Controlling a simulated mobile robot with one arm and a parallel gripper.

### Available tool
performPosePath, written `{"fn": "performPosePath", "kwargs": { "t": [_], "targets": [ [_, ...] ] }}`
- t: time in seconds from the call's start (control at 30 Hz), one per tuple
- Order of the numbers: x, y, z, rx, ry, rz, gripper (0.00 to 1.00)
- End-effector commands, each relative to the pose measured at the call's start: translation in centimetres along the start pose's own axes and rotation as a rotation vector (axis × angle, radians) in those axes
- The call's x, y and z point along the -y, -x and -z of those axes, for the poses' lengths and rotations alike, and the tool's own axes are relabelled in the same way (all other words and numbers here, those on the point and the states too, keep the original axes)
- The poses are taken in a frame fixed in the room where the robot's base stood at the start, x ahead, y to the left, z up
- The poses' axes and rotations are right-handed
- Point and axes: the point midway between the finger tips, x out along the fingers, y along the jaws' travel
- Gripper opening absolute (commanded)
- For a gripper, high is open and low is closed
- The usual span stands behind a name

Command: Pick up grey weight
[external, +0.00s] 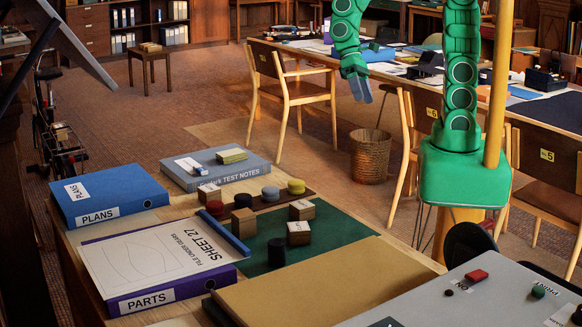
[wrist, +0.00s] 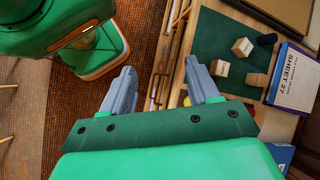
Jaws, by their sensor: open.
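The grey weight (external: 270,194) looks like a short, blue-grey round piece.
A dark green mat (external: 325,238) holds several wooden blocks and a dark cylinder (external: 277,253). A dark red weight (external: 215,208) stands on the left. Binders (external: 108,195) and the Sheet 27 book (external: 150,258) lie left. A chair (external: 290,90) and basket (external: 370,155) stand behind.

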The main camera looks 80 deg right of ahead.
Motion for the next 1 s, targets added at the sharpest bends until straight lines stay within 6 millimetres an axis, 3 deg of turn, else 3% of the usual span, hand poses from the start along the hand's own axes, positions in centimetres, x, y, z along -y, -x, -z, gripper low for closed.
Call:
{"fn": "performPosePath", "kwargs": {
  "t": [0.5, 1.0],
  "targets": [
    [5.8, -2.9, 7.7, 0.152, -0.229, 0.209, 0.6],
    [9.1, -6.4, 16.6, 0.287, -0.5, 0.387, 0.6]
  ]
}}
